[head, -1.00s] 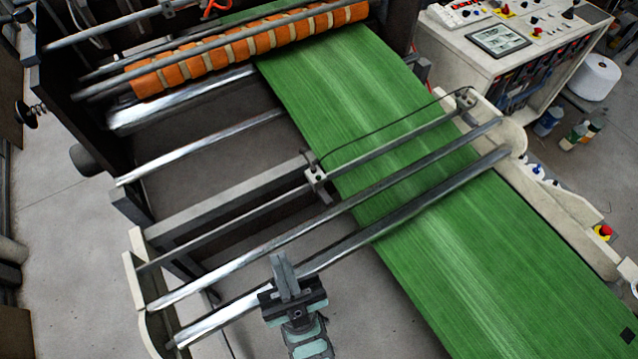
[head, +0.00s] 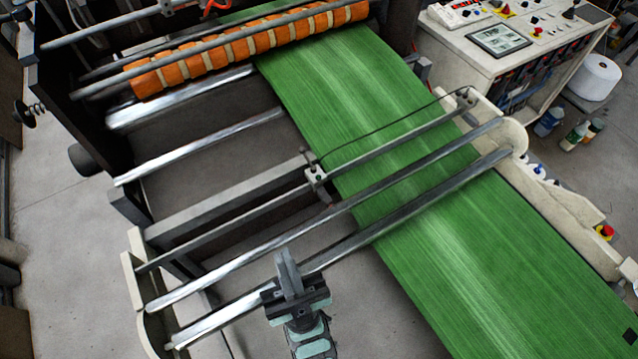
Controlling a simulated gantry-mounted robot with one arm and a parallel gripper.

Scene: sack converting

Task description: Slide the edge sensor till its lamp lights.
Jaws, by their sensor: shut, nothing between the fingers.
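The edge sensor (head: 316,175) is a small pale block with a dark cable, mounted on a thin cross rail (head: 230,212). It sits just beside the left edge of the green web (head: 440,240). I cannot make out a lit lamp on it. My gripper (head: 284,258) is shut and empty, in front of the front roller, below and left of the sensor and apart from it. Its fingers point up in the picture, toward the rollers.
A cream side plate (head: 560,212) with a red button stands at the right. A control console (head: 500,40) is at the back right. Orange and cream roller segments (head: 240,48) lie at the back.

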